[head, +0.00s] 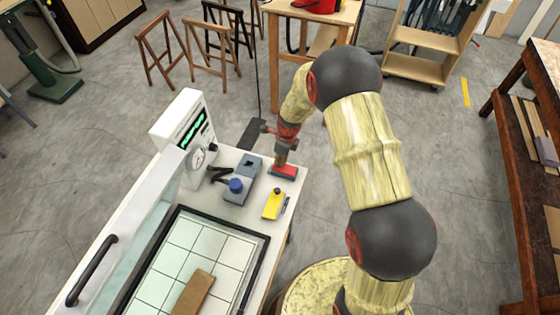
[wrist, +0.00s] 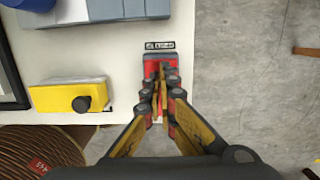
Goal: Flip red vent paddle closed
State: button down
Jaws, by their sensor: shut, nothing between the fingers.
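The red vent paddle (head: 285,171) is at the far right corner of the white bench top, under my gripper. In the wrist view the red paddle (wrist: 154,58) shows just beyond my fingertips, beside a small black-and-white label (wrist: 160,45). My gripper (wrist: 162,88) is shut and empty, with its fingers over the paddle and hiding much of it. In the head view my gripper (head: 281,157) points down just above the paddle. I cannot tell whether the fingers touch it, or how the paddle is tilted.
A yellow block with a black knob (head: 273,205) and a grey unit with a blue knob (head: 236,186) stand close by on the bench. A white panel with a dial and green display (head: 190,130) rises at left. Bare floor lies right of the bench edge.

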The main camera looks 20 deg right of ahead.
jog(key=shift+a+f, duration=0.15)
jog(key=shift+f, duration=0.3)
jog(key=shift+s+d+r+p, duration=0.4)
jog(key=shift+d+p, duration=0.1)
jog(key=shift+d, duration=0.1)
jog(key=shift+w, duration=0.1)
